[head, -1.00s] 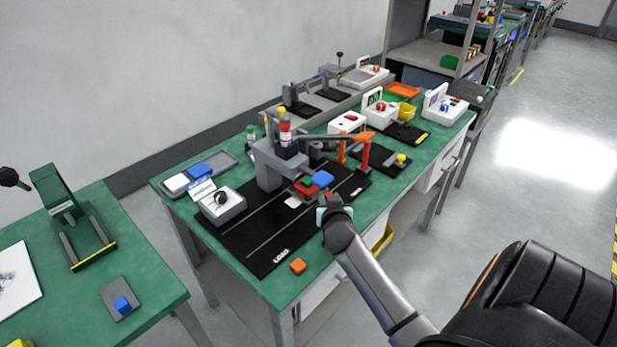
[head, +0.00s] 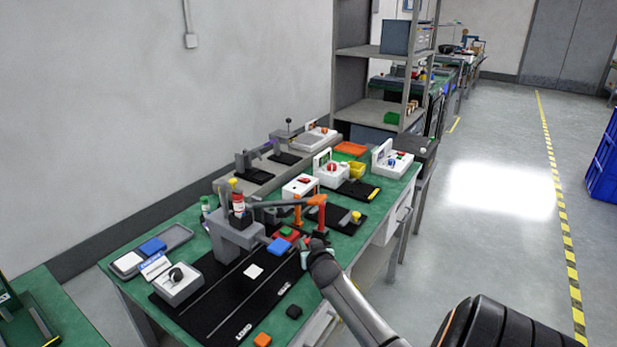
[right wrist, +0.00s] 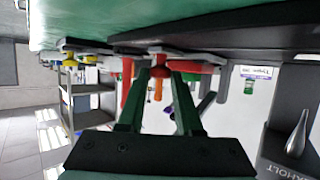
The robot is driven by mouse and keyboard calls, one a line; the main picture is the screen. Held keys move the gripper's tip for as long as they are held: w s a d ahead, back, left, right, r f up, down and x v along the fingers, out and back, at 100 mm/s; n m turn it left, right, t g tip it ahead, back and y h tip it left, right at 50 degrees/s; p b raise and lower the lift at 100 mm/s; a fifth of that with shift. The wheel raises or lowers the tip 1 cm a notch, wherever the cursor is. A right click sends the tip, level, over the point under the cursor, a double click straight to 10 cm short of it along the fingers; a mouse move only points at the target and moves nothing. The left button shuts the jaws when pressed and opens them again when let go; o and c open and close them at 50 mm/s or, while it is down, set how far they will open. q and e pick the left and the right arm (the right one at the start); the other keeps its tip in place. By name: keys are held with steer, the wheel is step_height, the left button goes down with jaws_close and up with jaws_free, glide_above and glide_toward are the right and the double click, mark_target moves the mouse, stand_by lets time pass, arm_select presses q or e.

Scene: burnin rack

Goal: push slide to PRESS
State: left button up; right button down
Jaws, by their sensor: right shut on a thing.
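My right gripper (head: 316,243) reaches over the front edge of the black track board on the green bench. It is shut on a small red knob (right wrist: 159,72), which shows between its fingers in the right wrist view. Beside the gripper, under the grey press (head: 233,232), is a red block (head: 289,234) with a green top. A blue block (head: 279,245) lies at its left. A white pad (head: 253,271) lies farther down the board, toward the LOAD marking (head: 243,332). I cannot see a PRESS marking clearly. My left gripper is not in view.
An orange frame (head: 309,210) and white boxes stand behind. Open floor lies right.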

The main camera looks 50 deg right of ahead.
steer(key=c, duration=1)
jaws_free()
steer(key=shift+d+r, duration=0.2)
steer(key=shift+d, duration=0.05)
steer(key=o, duration=0.4)
steer(key=shift+f, duration=0.2)
steer(key=shift+s+a+r, duration=0.2)
steer(key=shift+s+a, duration=0.15)
steer(key=shift+a, duration=0.05)
steer(key=p+v, duration=0.1)
steer(key=v, duration=1)
steer(key=shift+s+a, duration=0.1)
steer(key=shift+s, duration=0.1)
